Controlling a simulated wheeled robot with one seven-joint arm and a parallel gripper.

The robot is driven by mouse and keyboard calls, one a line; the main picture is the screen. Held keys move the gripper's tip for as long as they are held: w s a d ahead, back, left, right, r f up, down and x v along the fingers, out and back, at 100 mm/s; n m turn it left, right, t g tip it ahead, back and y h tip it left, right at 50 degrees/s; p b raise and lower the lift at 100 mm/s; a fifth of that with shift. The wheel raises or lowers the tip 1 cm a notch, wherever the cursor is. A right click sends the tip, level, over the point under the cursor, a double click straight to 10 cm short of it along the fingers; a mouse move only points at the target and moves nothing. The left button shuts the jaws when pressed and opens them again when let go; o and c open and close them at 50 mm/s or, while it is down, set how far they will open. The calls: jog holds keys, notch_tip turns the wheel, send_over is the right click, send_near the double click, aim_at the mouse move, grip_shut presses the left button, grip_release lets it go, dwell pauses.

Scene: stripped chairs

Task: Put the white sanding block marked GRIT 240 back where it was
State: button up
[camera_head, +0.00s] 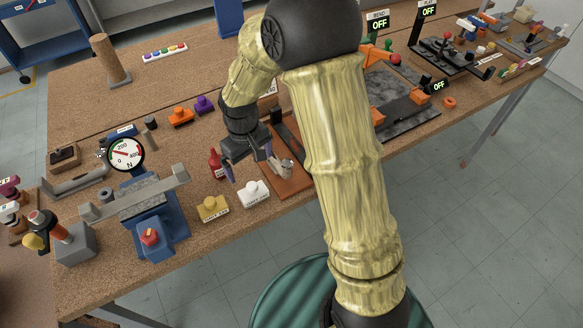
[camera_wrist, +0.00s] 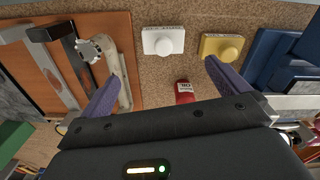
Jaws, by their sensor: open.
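A white sanding block (camera_head: 254,194) with a round knob stands on the bench near its front edge. It also shows in the wrist view (camera_wrist: 163,42), where its label is too small to read. My gripper (camera_head: 249,168) is open and empty, above the bench and just behind the white block. In the wrist view the white block lies beyond the gap between my fingertips (camera_wrist: 162,74), apart from them. A yellow block (camera_head: 213,208) of the same shape stands just left of the white one, also in the wrist view (camera_wrist: 222,47).
A red oil bottle (camera_head: 216,164) stands left of my gripper. An orange-brown board (camera_head: 290,183) with a metal tool lies right of the white block. Orange (camera_head: 180,117) and purple (camera_head: 204,104) knobbed blocks sit further back.

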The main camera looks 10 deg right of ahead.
jog(key=s+d+r+m+t, duration=0.1)
jog(key=s+d+r+m, duration=0.2)
jog(key=s+d, duration=0.3)
jog(key=s+d+r+m+t, duration=0.1)
jog(key=s+d+r+m, duration=0.1)
jog(key=s+d, duration=0.5)
jog(key=shift+r+m+t, duration=0.3)
jog(key=shift+r+m, duration=0.1)
jog(key=shift+r, duration=0.35)
jog(key=shift+w, duration=0.1)
